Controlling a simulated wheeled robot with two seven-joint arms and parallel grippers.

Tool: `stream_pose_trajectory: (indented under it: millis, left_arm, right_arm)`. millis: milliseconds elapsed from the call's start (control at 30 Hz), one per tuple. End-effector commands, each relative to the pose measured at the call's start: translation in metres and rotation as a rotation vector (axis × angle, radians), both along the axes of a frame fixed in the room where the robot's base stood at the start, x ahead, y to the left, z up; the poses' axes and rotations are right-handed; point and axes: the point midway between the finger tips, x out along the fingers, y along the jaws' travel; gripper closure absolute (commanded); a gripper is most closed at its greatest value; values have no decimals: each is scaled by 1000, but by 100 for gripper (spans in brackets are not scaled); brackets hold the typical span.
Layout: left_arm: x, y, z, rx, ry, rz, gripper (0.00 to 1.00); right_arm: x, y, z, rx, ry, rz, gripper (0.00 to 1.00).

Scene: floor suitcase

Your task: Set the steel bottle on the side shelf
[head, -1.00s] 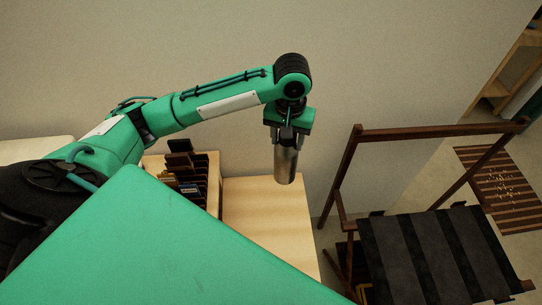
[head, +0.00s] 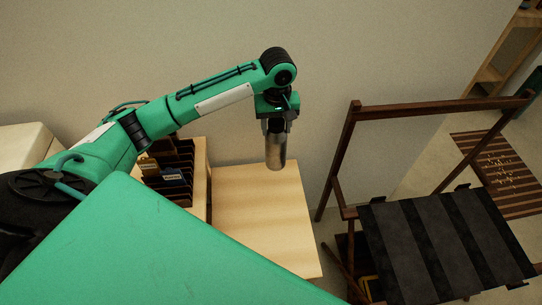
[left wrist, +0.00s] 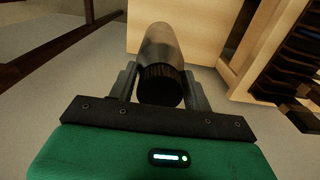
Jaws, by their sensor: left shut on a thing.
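The steel bottle (head: 276,150) hangs upright below my left gripper (head: 274,128) in the head view. My left gripper is shut on it near its dark cap. The left wrist view shows the bottle (left wrist: 160,45) and its black ribbed cap (left wrist: 161,85) between the two fingers (left wrist: 162,88). The side shelf seems to be the pale wooden top (head: 255,215). The bottle appears over its back right part, but I cannot tell how high above it. My right gripper is not in view.
A wooden organizer with dark slots (head: 172,175) adjoins the pale top on the left. A dark wooden folding rack with striped fabric (head: 430,245) stands to the right. The wall is behind. The pale top (left wrist: 195,30) looks clear.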

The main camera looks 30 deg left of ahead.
Motion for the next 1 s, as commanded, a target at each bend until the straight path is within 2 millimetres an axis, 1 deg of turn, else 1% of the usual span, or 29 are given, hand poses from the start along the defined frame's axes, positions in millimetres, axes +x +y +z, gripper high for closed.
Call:
stream_pose_trajectory:
  millis: [33,200,333,400,667,800,867,1000]
  left_arm:
    - [-1,1,-15,1,5,1,100]
    - [-1,0,-60,1,3,1,100]
    - [-1,0,-88,0,3,1,100]
    - [-1,0,-98,1,1,0,100]
    - [-1,0,-118,1,1,0,100]
    - [-1,0,-140,0,3,-1,100]
    - [-1,0,-148,1,2,-1,100]
    - [0,0,-150,1,-1,-2,100]
  right_arm:
    - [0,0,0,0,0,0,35]
    - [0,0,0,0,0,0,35]
    - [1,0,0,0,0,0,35]
    - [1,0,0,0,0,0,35]
    - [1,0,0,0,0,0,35]
    - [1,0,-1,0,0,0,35]
    - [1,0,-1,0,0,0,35]
    - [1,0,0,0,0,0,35]
